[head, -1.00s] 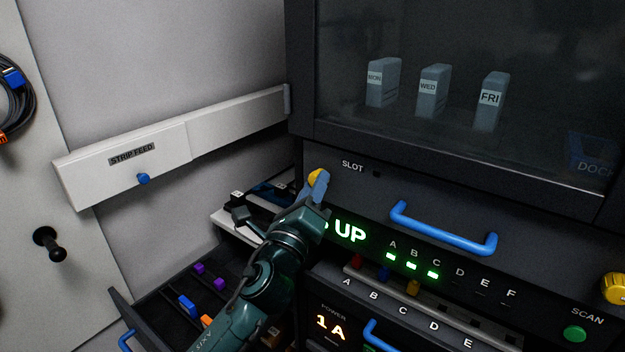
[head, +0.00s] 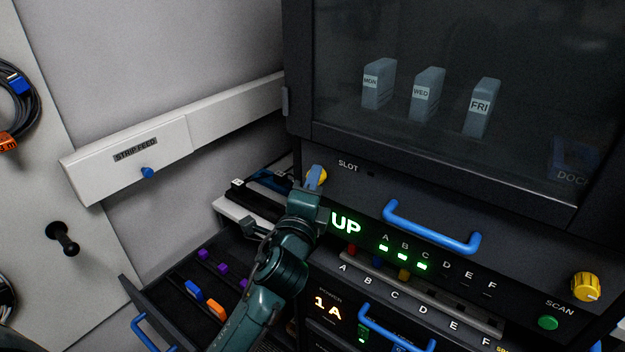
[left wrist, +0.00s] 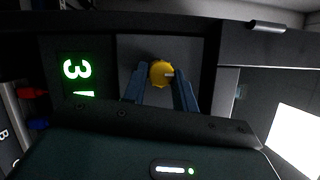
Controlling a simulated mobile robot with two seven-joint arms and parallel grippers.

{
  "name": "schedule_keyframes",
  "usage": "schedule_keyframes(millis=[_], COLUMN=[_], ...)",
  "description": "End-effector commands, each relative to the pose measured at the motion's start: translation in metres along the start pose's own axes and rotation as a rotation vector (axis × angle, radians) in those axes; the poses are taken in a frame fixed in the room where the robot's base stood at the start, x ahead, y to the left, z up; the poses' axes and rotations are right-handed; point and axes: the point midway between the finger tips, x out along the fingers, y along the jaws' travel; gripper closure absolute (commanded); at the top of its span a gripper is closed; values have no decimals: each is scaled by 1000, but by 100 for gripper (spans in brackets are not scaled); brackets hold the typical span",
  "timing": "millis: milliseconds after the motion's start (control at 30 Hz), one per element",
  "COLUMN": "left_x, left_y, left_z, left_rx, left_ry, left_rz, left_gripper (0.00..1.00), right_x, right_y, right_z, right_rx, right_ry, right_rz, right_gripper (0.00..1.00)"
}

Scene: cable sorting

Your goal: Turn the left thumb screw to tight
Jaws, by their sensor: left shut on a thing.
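The left thumb screw (head: 322,173) is a yellow knob on the dark panel, left of the SLOT label in the head view. My left gripper (head: 316,180) is at it, with its blue-grey fingers partly covering the knob. In the left wrist view, the yellow screw (left wrist: 160,73) shows round with a small light mark on its right side. It sits between the two fingertips of my left gripper (left wrist: 162,84), which is shut on it. A second yellow knob (head: 586,287) sits at the panel's right. My right gripper is out of view.
A blue handle (head: 432,232) sticks out right of the left screw. An open drawer (head: 135,290) with coloured pieces lies lower left. The white STRIP FEED bar (head: 90,170) runs along the left wall.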

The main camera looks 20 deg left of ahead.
Motion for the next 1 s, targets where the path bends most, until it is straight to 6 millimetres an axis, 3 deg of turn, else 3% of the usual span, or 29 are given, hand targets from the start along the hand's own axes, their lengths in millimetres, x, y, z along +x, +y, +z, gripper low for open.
schedule_keyframes(millis=[433, 467, 600, 700, 1000], left_x=[0, 0, 0, 0, 0], left_y=[0, 0, 0, 0, 0], left_z=[0, 0, 0, 0, 0], left_rx=[-12, -12, -11, -10, -9], left_ry=[0, 0, 0, 0, 0], left_rz=[3, 3, 3, 3, 3], left_gripper=[95, 70, 58, 50, 50], right_x=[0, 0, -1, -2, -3], right_y=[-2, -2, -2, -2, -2], right_z=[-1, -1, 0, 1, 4], right_rx=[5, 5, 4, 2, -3], right_ry=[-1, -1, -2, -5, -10], right_rz=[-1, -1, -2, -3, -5], right_gripper=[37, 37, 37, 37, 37])
